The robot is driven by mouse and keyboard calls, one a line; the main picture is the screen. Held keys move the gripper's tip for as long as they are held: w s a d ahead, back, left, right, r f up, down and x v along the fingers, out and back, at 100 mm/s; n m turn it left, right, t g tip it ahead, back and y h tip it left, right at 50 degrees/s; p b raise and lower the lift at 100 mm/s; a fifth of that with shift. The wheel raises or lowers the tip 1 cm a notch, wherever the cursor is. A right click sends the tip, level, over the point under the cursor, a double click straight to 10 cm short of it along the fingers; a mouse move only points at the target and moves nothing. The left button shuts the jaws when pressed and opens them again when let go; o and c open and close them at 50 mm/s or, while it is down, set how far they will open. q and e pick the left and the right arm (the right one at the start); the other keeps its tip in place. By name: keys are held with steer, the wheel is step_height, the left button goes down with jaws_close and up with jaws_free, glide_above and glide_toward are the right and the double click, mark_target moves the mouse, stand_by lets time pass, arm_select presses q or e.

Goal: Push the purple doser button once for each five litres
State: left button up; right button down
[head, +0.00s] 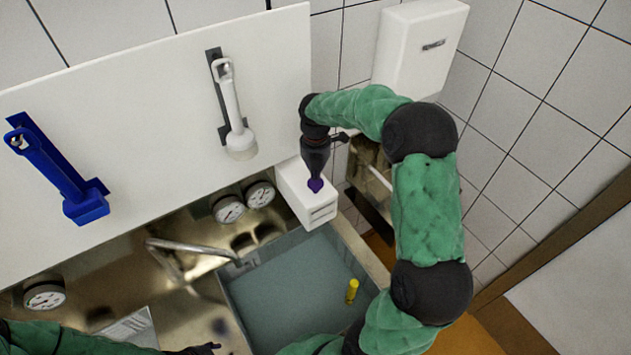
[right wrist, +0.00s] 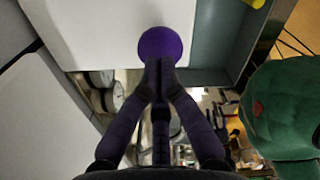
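The purple doser button (head: 315,186) sits on the white doser box (head: 321,213) beside the sink. In the right wrist view it is a round purple knob (right wrist: 161,43) on the white box (right wrist: 98,30). My right gripper (head: 316,177) points down at the button, its fingers brought together. In the right wrist view the fingertips (right wrist: 160,66) overlap the button's lower edge; I cannot tell whether they touch it. My left gripper (head: 205,349) shows only partly at the bottom edge of the head view, away from the doser.
The steel sink (head: 226,291) holds bluish water with a yellow object (head: 352,291) in it. A tap (head: 190,247) reaches over its left side. Dials (head: 229,209) line the back. A blue brush (head: 60,172) and a white brush (head: 231,110) hang on the white board.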

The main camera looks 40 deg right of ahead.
mark_target(315, 182)
arm_select(q)
steer(key=shift+f, duration=0.1)
arm_select(e)
steer(key=shift+f, duration=0.15)
stand_by(0.4)
arm_select(q)
steer(key=shift+f+b, duration=1.15)
steer(key=shift+b, duration=0.1)
arm_select(e)
steer(key=shift+f, duration=2.1)
arm_select(q)
steer(key=shift+r, duration=0.1)
arm_select(e)
steer(key=shift+r, duration=0.15)
steer(key=shift+r+p, duration=2.45)
steer(key=shift+r, duration=0.95)
arm_select(q)
step_height(315, 182, up, 5)
steer(key=shift+f, duration=0.15)
arm_select(e)
steer(key=shift+r, duration=0.1)
